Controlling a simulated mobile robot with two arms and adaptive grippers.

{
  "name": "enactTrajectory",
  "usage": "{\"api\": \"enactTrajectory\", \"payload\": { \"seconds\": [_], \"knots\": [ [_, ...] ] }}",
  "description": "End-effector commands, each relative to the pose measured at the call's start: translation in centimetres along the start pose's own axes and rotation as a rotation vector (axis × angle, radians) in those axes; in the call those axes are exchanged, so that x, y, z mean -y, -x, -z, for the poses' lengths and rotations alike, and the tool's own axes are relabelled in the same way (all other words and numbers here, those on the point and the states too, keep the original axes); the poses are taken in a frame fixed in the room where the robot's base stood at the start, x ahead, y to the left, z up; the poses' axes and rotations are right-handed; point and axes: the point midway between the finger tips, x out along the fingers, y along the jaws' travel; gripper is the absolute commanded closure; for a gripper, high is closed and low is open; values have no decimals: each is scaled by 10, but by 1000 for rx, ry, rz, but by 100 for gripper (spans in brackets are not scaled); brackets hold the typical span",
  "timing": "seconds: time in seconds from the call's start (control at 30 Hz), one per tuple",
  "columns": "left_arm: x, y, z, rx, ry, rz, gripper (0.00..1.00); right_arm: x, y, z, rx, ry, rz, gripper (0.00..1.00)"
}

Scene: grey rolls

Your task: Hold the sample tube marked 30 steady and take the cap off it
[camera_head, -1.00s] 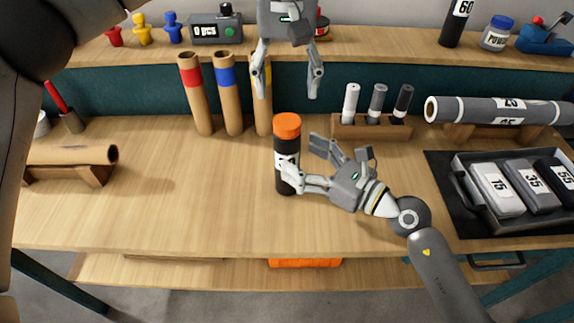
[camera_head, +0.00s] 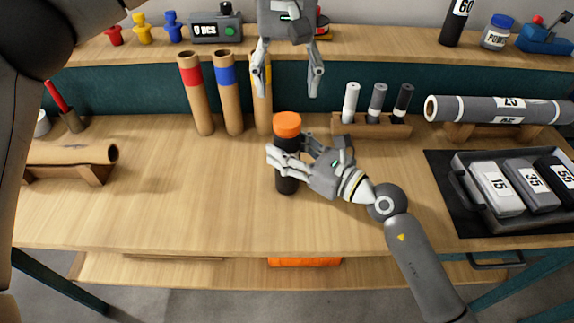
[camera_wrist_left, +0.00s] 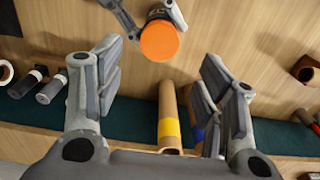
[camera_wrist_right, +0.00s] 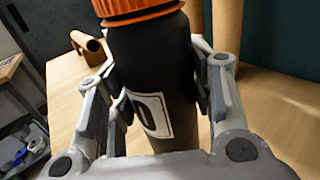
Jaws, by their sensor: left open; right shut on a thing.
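The sample tube (camera_head: 287,183) is black with an orange cap (camera_head: 287,124) and stands upright on the bench. In the right wrist view the tube (camera_wrist_right: 150,60) carries a white label, only partly visible, with a 0 showing. My right gripper (camera_head: 287,160) is shut around the tube body, below the cap. The cap is on the tube. My left gripper (camera_head: 288,88) is open and empty, pointing down above and behind the cap. In the left wrist view the orange cap (camera_wrist_left: 159,41) shows beyond the left fingers, apart from them.
Cardboard tubes with red (camera_head: 195,95), blue (camera_head: 229,95) and yellow bands stand behind the sample tube. A wooden rack (camera_head: 370,127) with several markers stands right of them. A tray (camera_head: 490,215) with numbered blocks lies at the right. The bench's left middle is clear.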

Motion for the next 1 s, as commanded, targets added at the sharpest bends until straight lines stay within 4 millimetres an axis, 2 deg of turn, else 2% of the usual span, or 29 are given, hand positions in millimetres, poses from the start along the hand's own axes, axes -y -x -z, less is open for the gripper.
{"api": "enactTrajectory", "payload": {
  "seconds": [0.03,0.23,0.27,0.37,0.6,0.77,0.87,1.0],
  "knots": [
    [0,0,0,0,0,0,36,0,0,0,-1,0,0,73],
    [0,0,0,0,-1,0,36,0,0,0,-1,0,0,99],
    [0,0,0,0,-3,0,36,0,0,0,-1,0,0,100],
    [-1,-1,-1,2,-42,0,36,0,0,0,-1,0,0,100],
    [-2,-1,-1,4,-277,0,36,0,0,0,-1,0,0,100],
    [-1,-2,0,3,-376,0,36,0,0,1,-1,0,1,100],
    [0,-8,0,3,-395,1,36,0,0,1,-1,0,1,100],
    [0,-28,0,4,-396,1,36,0,0,1,-1,0,1,100]
  ]
}}
